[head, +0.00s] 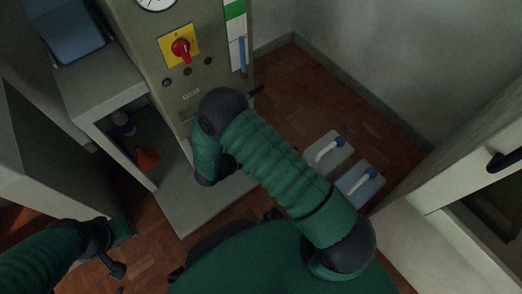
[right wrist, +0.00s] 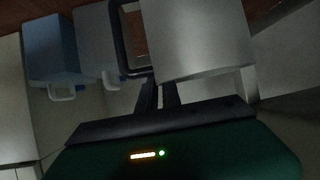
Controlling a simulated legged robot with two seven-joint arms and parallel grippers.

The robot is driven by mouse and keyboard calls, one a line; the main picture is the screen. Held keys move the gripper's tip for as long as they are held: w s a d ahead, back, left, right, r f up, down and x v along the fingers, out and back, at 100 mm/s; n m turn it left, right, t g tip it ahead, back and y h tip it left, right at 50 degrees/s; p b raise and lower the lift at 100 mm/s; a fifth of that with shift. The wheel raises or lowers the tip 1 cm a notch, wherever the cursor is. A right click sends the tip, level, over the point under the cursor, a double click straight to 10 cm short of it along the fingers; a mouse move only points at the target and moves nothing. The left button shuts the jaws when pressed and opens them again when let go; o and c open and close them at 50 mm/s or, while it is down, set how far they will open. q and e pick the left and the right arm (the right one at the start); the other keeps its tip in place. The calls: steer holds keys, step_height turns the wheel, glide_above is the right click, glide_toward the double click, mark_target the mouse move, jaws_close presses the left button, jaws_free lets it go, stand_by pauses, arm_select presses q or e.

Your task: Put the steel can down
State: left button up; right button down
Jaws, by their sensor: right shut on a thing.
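In the right wrist view a steel can (right wrist: 203,42) with plain grey sides fills the upper middle, with a black looped handle (right wrist: 121,40) on its left. My right gripper (right wrist: 156,88) is shut on the can, its dark fingers meeting the can's near lower edge by the handle. I cannot tell whether the can's underside touches anything. In the head view the can and my right gripper are hidden by my right arm. My left gripper (head: 115,266) is low at the left, above the floor, and its jaw opening is unclear.
A machine panel (head: 185,75) with a red knob (head: 181,49) stands ahead, above a grey ledge (head: 190,213). A shelf holds an orange funnel (head: 147,158). Grey (head: 325,160) and blue (head: 358,187) handled containers stand right. Brown floor (head: 300,95) is clear behind them.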

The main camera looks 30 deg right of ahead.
arm_select(q)
steer(key=shift+f, duration=0.3)
arm_select(e)
steer(key=shift+f, duration=0.25)
steer(key=c, duration=1.5)
jaws_free()
